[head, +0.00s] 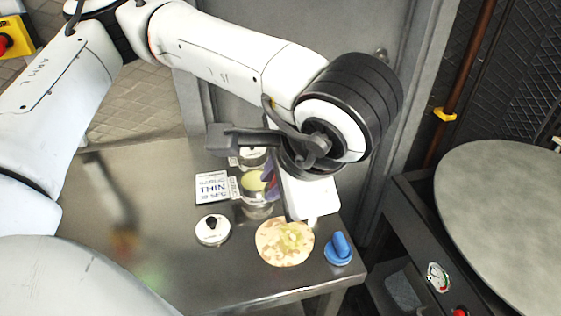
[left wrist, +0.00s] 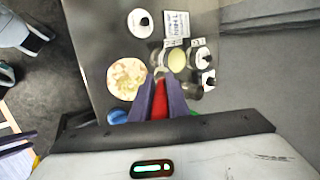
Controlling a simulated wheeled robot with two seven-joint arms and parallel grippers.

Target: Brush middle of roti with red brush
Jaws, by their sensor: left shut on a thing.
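The roti (head: 285,242) lies flat on the metal table, pale with brown and greenish patches; it also shows in the left wrist view (left wrist: 126,78). My left gripper (head: 270,172) is over the table beside the open jar, behind the roti in the head view. In the left wrist view its purple fingers (left wrist: 160,92) are shut on the red brush (left wrist: 159,102). The brush's tip points toward the open jar, apart from the roti in that picture. The wrist hides most of the brush in the head view.
An open jar (head: 255,184) with yellowish contents stands near the gripper; lidded jars (left wrist: 201,57) are beside it. A white lid with black knob (head: 212,230), a label card (head: 213,187) and a blue object (head: 340,249) surround the roti. The table's left part (head: 160,210) is mostly clear.

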